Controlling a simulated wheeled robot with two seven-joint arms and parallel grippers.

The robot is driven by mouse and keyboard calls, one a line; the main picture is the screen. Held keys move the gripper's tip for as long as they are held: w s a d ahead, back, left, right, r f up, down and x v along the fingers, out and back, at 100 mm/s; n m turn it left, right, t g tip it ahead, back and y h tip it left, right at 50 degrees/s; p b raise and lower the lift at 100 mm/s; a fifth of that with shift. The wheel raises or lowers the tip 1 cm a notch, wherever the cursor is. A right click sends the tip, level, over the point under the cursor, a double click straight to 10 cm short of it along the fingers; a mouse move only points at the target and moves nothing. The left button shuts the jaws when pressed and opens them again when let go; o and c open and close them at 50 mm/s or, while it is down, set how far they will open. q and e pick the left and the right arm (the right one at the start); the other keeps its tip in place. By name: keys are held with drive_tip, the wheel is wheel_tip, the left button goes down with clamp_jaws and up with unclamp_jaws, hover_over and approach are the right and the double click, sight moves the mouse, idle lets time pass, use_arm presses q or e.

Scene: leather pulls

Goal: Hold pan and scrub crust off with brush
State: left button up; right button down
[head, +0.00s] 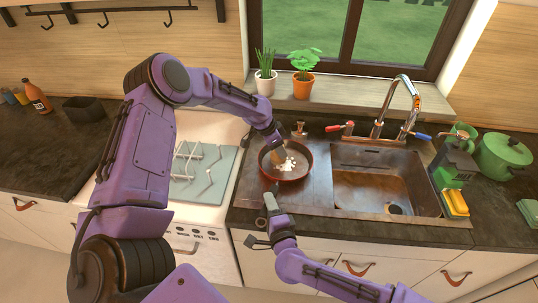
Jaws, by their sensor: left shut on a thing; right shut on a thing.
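The pan (311,169), dark inside with a reddish-brown rim, sits on the drainboard left of the sink basin. Pale crust (291,164) shows in patches on its middle. My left gripper (277,147) reaches down over the pan's upper left part, shut on the brush (278,157), a small brownish thing mostly hidden by the gripper. The brush is at the left edge of the crust; I cannot tell whether it touches. My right gripper (271,197) is at the pan's near side, shut on its handle, which is largely hidden.
The sink basin (375,188) with a tall faucet (401,95) is to the right. A yellow sponge (455,203), a green box and a green pot (503,155) stand beyond it. A stove (205,170) is left. Two potted plants (265,80) stand on the sill.

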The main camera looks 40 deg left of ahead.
sight(277, 159)
use_arm(q)
drive_tip(key=shift+s+d, duration=0.1)
drive_tip(key=shift+s, duration=1.75)
drive_tip(key=shift+w, duration=3.6)
drive_tip(key=s, duration=0.3)
drive_tip(key=shift+s, duration=0.1)
drive_tip(key=shift+s+f, duration=0.1)
drive_tip(key=shift+s, duration=1.8)
drive_tip(key=shift+w+d, duration=1)
drive_tip(key=shift+w, duration=0.2)
drive_tip(key=shift+w+d, duration=0.95)
drive_tip(key=shift+w, duration=0.3)
drive_tip(key=shift+w+d, duration=1)
drive_tip(key=shift+w, duration=0.2)
use_arm(e)
drive_tip(key=shift+w, duration=0.1)
use_arm(q)
drive_tip(key=shift+s, duration=3.6)
drive_tip(key=shift+w, duration=3.55)
drive_tip(key=shift+s, duration=3.5)
drive_tip(key=shift+w+a, duration=1.7)
drive_tip(key=shift+w, duration=0.2)
